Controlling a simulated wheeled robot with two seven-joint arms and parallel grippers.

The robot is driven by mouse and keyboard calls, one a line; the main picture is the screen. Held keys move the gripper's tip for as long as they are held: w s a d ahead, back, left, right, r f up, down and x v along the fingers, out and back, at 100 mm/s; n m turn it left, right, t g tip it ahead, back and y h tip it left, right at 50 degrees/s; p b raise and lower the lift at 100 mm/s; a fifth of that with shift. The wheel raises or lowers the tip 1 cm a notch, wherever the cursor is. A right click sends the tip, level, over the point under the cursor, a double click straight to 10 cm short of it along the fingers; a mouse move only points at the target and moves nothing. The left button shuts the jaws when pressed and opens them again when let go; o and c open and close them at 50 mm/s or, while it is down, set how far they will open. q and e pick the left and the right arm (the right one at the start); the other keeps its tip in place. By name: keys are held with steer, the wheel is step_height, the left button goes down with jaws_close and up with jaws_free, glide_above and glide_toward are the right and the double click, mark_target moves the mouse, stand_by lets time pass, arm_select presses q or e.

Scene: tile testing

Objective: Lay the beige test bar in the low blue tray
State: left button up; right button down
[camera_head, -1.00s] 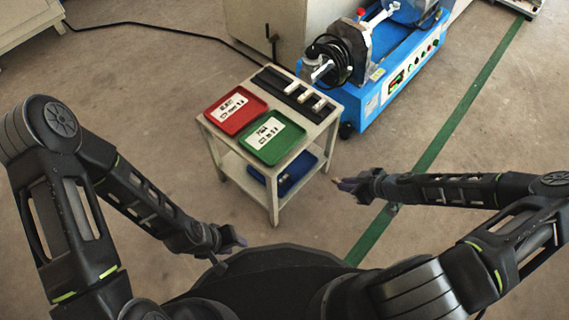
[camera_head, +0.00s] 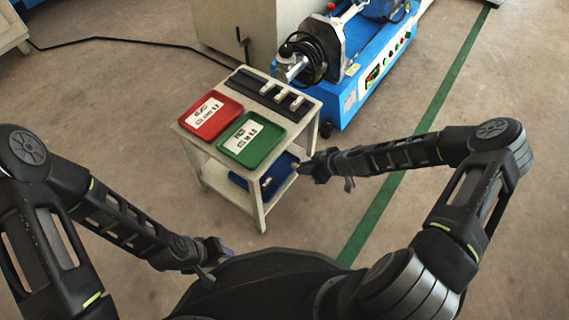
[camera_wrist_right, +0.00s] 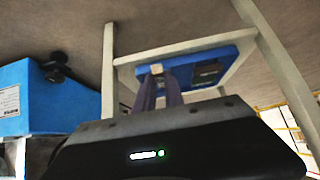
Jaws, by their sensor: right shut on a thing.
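The low blue tray (camera_head: 279,170) lies on the lower shelf of the cart. It also shows in the right wrist view (camera_wrist_right: 228,54). My right gripper (camera_head: 302,168) is at the right side of that shelf, near the tray's edge. In the right wrist view its fingers (camera_wrist_right: 158,84) are shut on the beige test bar (camera_wrist_right: 157,69), of which a small light end shows in front of the tray. I cannot tell whether the bar touches the tray. My left gripper (camera_head: 222,250) is low beside my base, far from the tray; its jaws are not clear.
The cart's top (camera_head: 284,124) carries a red tray (camera_head: 212,124), a green tray (camera_head: 265,141) and a dark rack (camera_head: 262,86) with light-coloured pieces. Cart legs stand close to my right gripper. A blue machine (camera_head: 365,85) stands behind. A dark block (camera_wrist_right: 207,72) lies in the blue tray.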

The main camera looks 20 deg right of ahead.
steer(key=w+a, duration=0.2)
steer(key=w+a+b, duration=0.1)
steer(key=w+a, duration=0.1)
steer(key=w, duration=0.1)
steer(key=shift+w+a, duration=0.15)
steer(key=shift+w+a, duration=0.25)
step_height(320, 180, down, 4)
steer(key=b, duration=0.2)
steer(key=shift+w+a+r+b, duration=0.1)
steer(key=shift+w+r+b, duration=0.05)
steer(key=shift+b, duration=0.25)
steer(key=shift+r, duration=0.1)
steer(key=c, duration=1.4)
jaws_free()
steer(key=shift+c, duration=0.2)
